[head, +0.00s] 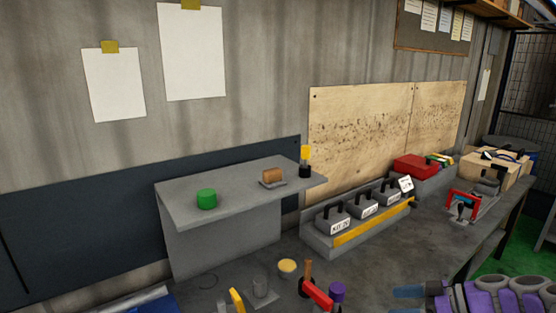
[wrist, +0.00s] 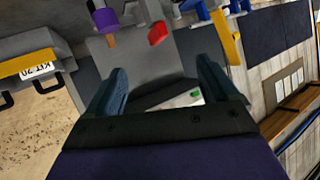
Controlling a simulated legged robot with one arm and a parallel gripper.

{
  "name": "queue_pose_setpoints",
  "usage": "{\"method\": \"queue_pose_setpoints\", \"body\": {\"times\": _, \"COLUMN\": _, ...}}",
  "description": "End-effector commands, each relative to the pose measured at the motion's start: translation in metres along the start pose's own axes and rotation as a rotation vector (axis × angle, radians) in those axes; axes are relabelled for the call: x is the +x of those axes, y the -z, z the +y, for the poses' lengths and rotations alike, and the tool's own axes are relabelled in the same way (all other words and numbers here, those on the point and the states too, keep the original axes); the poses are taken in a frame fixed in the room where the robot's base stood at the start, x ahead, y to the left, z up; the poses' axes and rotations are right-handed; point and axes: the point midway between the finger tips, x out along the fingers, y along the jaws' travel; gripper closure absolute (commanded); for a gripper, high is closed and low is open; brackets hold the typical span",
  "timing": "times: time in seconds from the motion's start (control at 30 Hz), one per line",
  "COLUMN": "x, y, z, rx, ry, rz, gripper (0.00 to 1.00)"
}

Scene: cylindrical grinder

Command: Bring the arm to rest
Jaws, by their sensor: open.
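My gripper (head: 404,301) shows at the bottom right of the head view, in front of the workbench, with purple arm links beside it. In the wrist view my gripper (wrist: 162,66) has its two dark blue fingers spread wide apart. Nothing is held between them. The workbench (head: 230,286) and its objects appear beyond the fingers, apart from them. The lower part of my arm is cut off by the frame edge.
Below stand a red-handled tool (head: 317,293) and a purple object (head: 337,292). Kit boxes (head: 333,221) and a red box (head: 416,166) line the back. Green floor (head: 522,245) is at right.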

Motion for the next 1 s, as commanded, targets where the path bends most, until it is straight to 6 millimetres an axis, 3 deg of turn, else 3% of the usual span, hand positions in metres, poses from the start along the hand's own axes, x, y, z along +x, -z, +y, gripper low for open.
{"method": "queue_pose_setpoints", "body": {"times": 0.17, "x": 0.033, "y": 0.047, "z": -0.051, "rx": 0.058, "ry": 0.115, "rz": -0.107, "gripper": 0.13}}
{"method": "queue_pose_setpoints", "body": {"times": 0.27, "x": 0.055, "y": 0.070, "z": -0.096, "rx": 0.113, "ry": 0.173, "rz": -0.215, "gripper": 0.13}}
{"method": "queue_pose_setpoints", "body": {"times": 0.47, "x": 0.083, "y": 0.081, "z": -0.187, "rx": 0.246, "ry": 0.193, "rz": -0.475, "gripper": 0.13}}
{"method": "queue_pose_setpoints", "body": {"times": 0.7, "x": 0.083, "y": 0.051, "z": -0.275, "rx": 0.435, "ry": 0.037, "rz": -0.783, "gripper": 0.13}}
{"method": "queue_pose_setpoints", "body": {"times": 0.9, "x": 0.056, "y": 0.004, "z": -0.324, "rx": 0.621, "ry": -0.220, "rz": -0.975, "gripper": 0.13}}
{"method": "queue_pose_setpoints", "body": {"times": 1.0, "x": 0.037, "y": -0.019, "z": -0.340, "rx": 0.715, "ry": -0.369, "rz": -1.028, "gripper": 0.13}}
